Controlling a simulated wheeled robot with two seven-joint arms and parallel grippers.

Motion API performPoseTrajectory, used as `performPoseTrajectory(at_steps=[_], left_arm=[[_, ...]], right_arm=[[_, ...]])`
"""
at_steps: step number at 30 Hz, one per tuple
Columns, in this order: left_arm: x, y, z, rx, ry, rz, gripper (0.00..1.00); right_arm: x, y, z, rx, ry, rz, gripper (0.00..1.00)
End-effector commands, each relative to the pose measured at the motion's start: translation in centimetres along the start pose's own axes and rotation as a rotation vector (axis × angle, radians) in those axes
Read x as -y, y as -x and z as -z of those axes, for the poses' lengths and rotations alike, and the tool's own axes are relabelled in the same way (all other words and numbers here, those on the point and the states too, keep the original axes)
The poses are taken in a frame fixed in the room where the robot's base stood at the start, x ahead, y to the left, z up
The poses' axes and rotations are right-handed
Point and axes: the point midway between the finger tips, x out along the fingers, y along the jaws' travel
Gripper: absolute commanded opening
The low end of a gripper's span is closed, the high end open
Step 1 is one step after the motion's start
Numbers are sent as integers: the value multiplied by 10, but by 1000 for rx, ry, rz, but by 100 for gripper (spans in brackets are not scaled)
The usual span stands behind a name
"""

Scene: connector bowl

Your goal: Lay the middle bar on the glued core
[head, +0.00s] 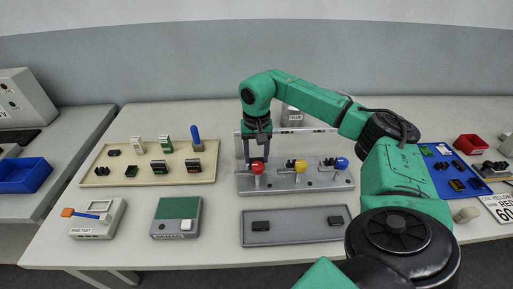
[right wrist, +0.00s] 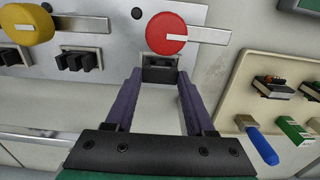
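The middle bar (right wrist: 160,76), a small dark block, sits between the fingertips of my right gripper (head: 257,160) at the red-knob station of the grey fixture (head: 318,182). In the right wrist view the fingers of my right gripper (right wrist: 161,82) appear to touch both ends of the bar. The core under it is mostly hidden by bar and fingers. The red knob (right wrist: 166,33) is just beyond the fingertips. Dark cores also sit at the yellow knob (head: 300,165) and blue knob (head: 341,163). My left gripper is not in view.
A grey tray (head: 298,232) in front holds one dark bar (head: 261,226) at left and another (head: 335,220) at right; its middle is empty. A beige board (head: 120,179) with parts, a demag box (head: 168,228) and a ring tester (head: 93,231) stand left.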

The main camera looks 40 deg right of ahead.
Motion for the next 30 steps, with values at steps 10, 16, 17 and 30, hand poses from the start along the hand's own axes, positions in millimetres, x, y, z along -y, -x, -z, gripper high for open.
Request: performPoseTrajectory(at_steps=[10, 16, 17, 30], left_arm=[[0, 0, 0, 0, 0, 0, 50], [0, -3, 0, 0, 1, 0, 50], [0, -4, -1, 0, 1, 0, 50], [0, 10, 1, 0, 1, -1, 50]], right_arm=[[0, 0, 0, 0, 0, 0, 89], [1, 14, 1, -2, 0, 3, 89], [1, 20, 1, -3, 0, 4, 89], [0, 142, 0, -2, -1, 1, 89]])
